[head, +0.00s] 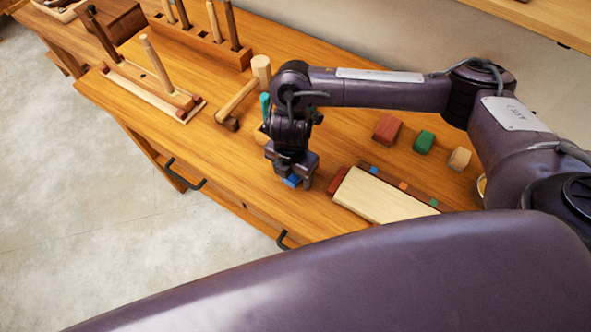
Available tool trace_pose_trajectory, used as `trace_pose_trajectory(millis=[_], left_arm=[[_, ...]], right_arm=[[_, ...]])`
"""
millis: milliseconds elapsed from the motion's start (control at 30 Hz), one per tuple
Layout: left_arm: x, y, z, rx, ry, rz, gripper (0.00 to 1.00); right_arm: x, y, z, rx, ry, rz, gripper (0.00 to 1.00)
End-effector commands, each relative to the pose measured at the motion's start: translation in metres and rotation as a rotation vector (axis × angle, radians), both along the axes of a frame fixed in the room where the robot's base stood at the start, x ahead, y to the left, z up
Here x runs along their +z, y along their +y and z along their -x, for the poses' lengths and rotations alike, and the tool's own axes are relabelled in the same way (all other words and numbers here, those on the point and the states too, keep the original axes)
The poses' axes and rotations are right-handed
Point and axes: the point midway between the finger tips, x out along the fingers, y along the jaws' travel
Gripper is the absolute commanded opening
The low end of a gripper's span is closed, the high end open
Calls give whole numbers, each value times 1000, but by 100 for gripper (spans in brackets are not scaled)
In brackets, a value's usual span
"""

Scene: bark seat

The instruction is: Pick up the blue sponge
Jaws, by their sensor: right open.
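The blue sponge (292,181) is a small blue block near the front edge of the wooden bench. Only part of it shows; my right gripper covers the rest. My right gripper (290,184) points down over the sponge with its fingers open, one on either side of it. Whether the fingers touch the sponge cannot be told. My left gripper is not in the head view.
A wooden mallet (239,98) and a teal-handled tool (265,105) lie behind the gripper. A pale board (380,197) lies to the right. Red (387,129), green (424,141) and tan (460,158) blocks stand further back. Racks with upright tools fill the left.

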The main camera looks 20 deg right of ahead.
Motion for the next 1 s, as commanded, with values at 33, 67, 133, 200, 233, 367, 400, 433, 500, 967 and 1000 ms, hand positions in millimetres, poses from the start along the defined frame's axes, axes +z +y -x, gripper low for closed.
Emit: trace_pose_trajectory(millis=[33, 67, 133, 200, 233, 367, 400, 433, 500, 967, 1000], left_arm=[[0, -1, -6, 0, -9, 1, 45], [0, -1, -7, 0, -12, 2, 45], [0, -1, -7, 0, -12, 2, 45], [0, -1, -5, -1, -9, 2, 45], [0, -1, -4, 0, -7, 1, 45], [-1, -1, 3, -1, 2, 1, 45], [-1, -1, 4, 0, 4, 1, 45], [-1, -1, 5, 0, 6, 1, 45], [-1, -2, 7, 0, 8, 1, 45], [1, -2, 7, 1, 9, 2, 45], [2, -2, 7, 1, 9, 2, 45]], right_arm=[[-2, 1, 0, 0, 1, -1, 66], [-3, 0, 0, 0, 0, -1, 66], [-3, 0, 0, 0, 0, -1, 66], [-2, 0, 0, 0, -1, -1, 66], [-2, 0, 0, 0, -1, -1, 66], [-2, 0, 0, 0, -1, -1, 53], [-2, 0, 0, 0, -1, -1, 48], [-2, 0, 0, 0, -1, -1, 44], [-2, 0, 0, 0, -1, -1, 35], [3, 1, -1, 1, -3, -1, 22], [6, 1, -1, 1, -4, 0, 22]])
